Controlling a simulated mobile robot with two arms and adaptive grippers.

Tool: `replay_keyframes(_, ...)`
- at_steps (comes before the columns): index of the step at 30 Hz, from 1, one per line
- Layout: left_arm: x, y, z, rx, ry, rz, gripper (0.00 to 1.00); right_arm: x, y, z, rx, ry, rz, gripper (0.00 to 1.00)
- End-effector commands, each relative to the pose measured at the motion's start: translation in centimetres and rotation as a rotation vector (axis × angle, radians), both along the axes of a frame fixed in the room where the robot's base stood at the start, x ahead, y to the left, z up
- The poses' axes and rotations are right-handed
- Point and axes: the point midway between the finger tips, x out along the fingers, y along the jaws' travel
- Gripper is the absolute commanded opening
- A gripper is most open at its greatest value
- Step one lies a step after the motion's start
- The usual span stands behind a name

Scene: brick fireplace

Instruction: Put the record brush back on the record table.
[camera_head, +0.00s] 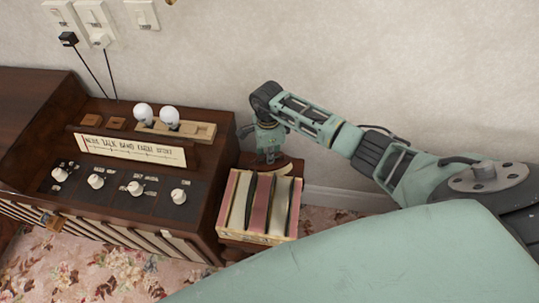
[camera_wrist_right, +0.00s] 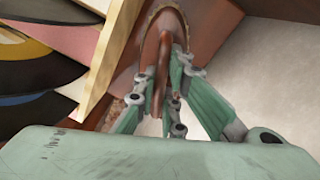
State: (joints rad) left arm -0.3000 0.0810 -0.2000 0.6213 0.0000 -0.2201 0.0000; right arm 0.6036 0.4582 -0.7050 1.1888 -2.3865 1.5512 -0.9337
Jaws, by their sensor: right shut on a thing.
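The record brush (camera_head: 283,169) is a brown, curved wooden piece with a pale bristle edge. My right gripper (camera_head: 269,155) points down and is shut on its raised brown handle. In the right wrist view the brush (camera_wrist_right: 165,22) lies between the fingers of the right gripper (camera_wrist_right: 165,85). The record table (camera_wrist_right: 213,22) is reddish-brown wood, and the brush is over its bare part, behind the records. I cannot tell whether the brush touches the tabletop. My left gripper is not in view.
A pale wooden crate of records (camera_head: 232,234) stands on the table's front part, close beside the brush. A large brown radio console (camera_head: 130,215) with white knobs stands to the left. The wall (camera_head: 400,70) is behind. The bare tabletop strip is narrow.

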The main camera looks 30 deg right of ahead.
Motion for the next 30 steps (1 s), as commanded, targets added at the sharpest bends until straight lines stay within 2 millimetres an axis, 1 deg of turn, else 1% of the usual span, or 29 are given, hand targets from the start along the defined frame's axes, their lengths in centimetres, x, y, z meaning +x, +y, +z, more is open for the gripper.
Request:
replay_keyframes(2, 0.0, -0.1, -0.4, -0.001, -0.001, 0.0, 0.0, 0.0, 0.0, -0.3, 0.0, -0.001, 0.0, 0.0)
replay_keyframes(3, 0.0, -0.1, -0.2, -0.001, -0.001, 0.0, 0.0, 0.0, 0.0, -0.2, 0.0, 0.0, 0.0, 0.11)
replay_keyframes(9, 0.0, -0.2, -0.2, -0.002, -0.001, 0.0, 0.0, 0.0, 0.0, -0.2, 0.0, 0.0, 0.0, 0.28)
replay_keyframes(17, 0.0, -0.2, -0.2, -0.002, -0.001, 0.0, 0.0, 0.0, 0.0, -0.2, 0.0, 0.0, 0.0, 0.28)
replay_keyframes(20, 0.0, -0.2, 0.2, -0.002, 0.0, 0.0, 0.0, 0.0, 0.0, 0.2, 0.001, 0.0, 0.0, 0.28)
replay_keyframes(23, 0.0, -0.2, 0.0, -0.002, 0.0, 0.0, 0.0, 0.2, -0.1, 1.2, 0.0, -0.004, 0.001, 0.28)
replay_keyframes(26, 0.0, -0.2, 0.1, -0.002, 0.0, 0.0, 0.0, 0.5, -0.1, 3.1, 0.0, -0.006, 0.001, 0.28)
replay_keyframes(30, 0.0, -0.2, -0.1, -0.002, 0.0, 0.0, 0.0, 0.7, -0.2, 6.2, -0.001, -0.006, 0.002, 0.28)
